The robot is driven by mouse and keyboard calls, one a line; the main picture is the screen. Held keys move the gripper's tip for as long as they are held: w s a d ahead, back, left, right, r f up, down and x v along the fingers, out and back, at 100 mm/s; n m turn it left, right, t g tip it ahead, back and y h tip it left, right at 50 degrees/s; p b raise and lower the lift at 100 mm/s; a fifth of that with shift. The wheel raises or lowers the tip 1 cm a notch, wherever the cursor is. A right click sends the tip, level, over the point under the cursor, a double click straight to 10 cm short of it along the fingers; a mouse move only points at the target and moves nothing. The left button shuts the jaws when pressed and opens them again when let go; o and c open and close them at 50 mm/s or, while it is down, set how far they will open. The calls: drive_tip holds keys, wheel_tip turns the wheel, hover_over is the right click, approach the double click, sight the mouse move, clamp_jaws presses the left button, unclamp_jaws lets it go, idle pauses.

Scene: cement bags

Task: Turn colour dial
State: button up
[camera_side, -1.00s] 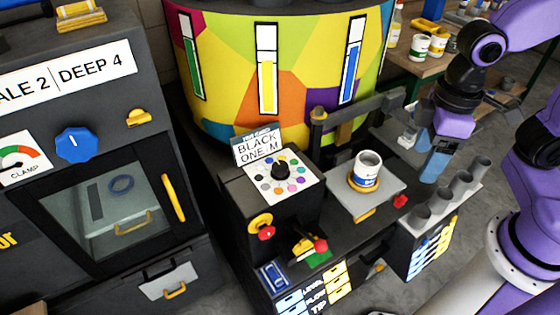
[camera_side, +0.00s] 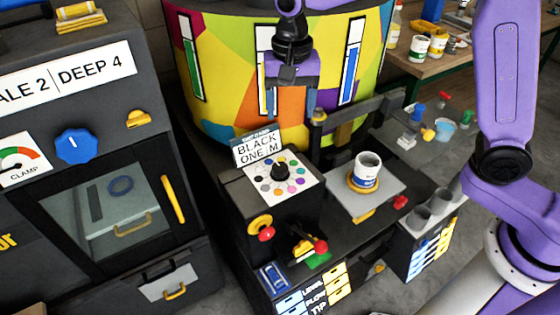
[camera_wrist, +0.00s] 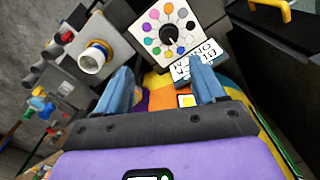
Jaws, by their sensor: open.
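The colour dial is a black knob (camera_side: 281,172) in the middle of a white plate ringed with coloured dots, on top of a dark box. It also shows in the wrist view (camera_wrist: 169,35), beyond the fingertips. A card (camera_side: 257,146) reading "BLACK ONE M" stands behind the plate. My gripper (camera_side: 291,112) points down in front of the multicoloured drum, above and slightly right of the dial and apart from it. Its two blue fingers are spread with nothing between them, as the wrist view (camera_wrist: 162,82) also shows.
A white and blue tin (camera_side: 367,172) stands on a grey plate right of the dial. A red-tipped lever (camera_side: 320,246) and a yellow knob (camera_side: 261,226) sit below the dial. The multicoloured drum (camera_side: 215,85) stands close behind.

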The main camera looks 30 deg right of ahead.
sight(280, 166)
drive_tip(key=w+f, duration=0.1)
drive_tip(key=f, duration=0.5)
drive_tip(key=f+m, duration=0.1)
drive_tip(key=f, duration=0.5)
drive_tip(key=w+f+m, duration=0.1)
drive_tip(key=f, duration=0.5)
drive_tip(key=shift+w+a, duration=0.3)
drive_tip(key=shift+w, duration=0.05)
drive_tip(key=shift+c, duration=0.3)
drive_tip(key=c, duration=1)
